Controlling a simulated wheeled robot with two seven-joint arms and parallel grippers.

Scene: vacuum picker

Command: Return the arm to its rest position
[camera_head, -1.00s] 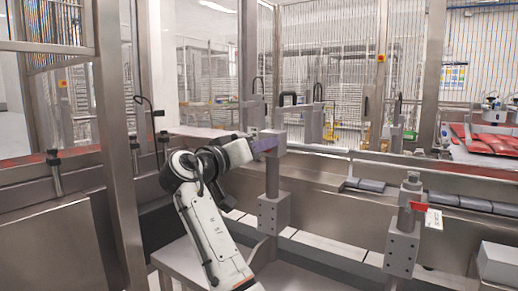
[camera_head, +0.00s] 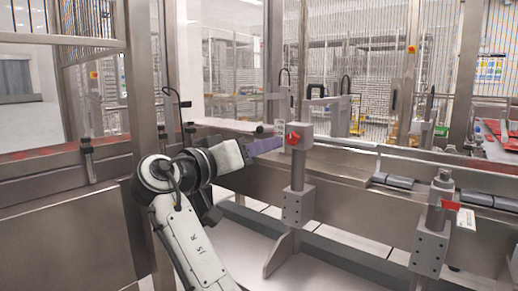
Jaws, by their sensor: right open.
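My right arm (camera_head: 185,215), white with black joints, rises from the bottom of the head view and bends to the right at its elbow. My right gripper (camera_head: 266,145) is at its end, a purple-grey part seen small and from behind. It is open, and nothing shows between its fingers. It appears just left of a grey post (camera_head: 298,172) with a red knob (camera_head: 293,138) near its top; I cannot tell whether they touch. My left gripper is not in view.
A second grey post (camera_head: 434,225) with a red part and white tag stands at right. A metal frame column (camera_head: 146,130) stands left of my arm. A steel trough wall (camera_head: 350,195) runs behind the posts. Red packs (camera_head: 494,138) lie at far right.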

